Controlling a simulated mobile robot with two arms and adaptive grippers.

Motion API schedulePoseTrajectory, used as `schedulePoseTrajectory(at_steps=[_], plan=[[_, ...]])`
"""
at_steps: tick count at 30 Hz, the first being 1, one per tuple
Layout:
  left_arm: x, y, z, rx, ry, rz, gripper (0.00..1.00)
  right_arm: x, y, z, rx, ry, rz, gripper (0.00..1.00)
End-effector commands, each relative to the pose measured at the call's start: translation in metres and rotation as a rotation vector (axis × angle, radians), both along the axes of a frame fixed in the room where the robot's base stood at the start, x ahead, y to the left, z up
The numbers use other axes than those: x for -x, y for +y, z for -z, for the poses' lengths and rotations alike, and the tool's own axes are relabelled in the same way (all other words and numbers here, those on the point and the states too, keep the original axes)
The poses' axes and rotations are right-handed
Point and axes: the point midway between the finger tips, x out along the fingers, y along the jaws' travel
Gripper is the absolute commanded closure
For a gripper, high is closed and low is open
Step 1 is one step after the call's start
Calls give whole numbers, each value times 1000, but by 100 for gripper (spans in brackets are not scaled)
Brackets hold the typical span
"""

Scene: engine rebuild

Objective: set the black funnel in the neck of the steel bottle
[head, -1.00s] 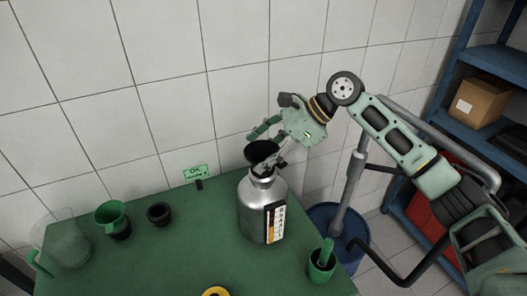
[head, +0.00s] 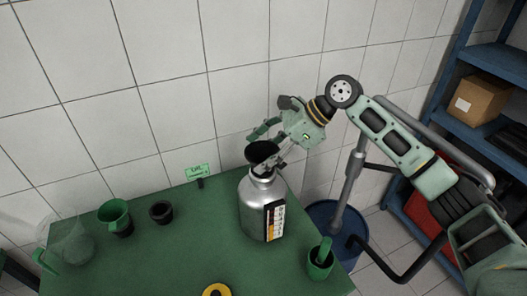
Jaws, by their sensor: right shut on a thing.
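The steel bottle (head: 255,207) stands upright on the green table, with a scale label on its right side. The black funnel (head: 262,152) is at the bottle's mouth, wide end up and slightly tilted. My right gripper (head: 268,158) reaches in from the right and is shut on the funnel at its side, just above the bottle's neck. The funnel's stem is hidden, so I cannot tell how deep it sits in the neck. My left gripper is not in view.
On the green table (head: 180,250) are a green funnel (head: 114,213) in a dark holder, an empty black ring holder (head: 161,211), a clear jug (head: 70,240), a green cup (head: 319,262) and a yellow ring (head: 216,290). A small sign (head: 198,172) stands behind. A blue bin (head: 325,218) is on the floor.

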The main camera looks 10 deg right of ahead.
Motion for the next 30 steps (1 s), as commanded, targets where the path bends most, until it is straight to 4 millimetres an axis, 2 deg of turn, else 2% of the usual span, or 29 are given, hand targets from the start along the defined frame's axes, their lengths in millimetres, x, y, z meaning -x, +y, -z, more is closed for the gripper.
schedulePoseTrajectory(at_steps=[19, 20, 21, 23, 30], plan=[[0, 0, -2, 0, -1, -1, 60, 0, 0, 10, 0, 1, 1, 67], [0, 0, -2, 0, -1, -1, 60, 0, 0, 11, 0, 1, 1, 36], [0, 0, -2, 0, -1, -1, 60, 0, 0, 10, 0, 1, 1, 33], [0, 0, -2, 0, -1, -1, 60, 0, 0, 10, 0, 1, 1, 29], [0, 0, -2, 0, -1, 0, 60, 0, 0, 10, 0, 0, 0, 29]])
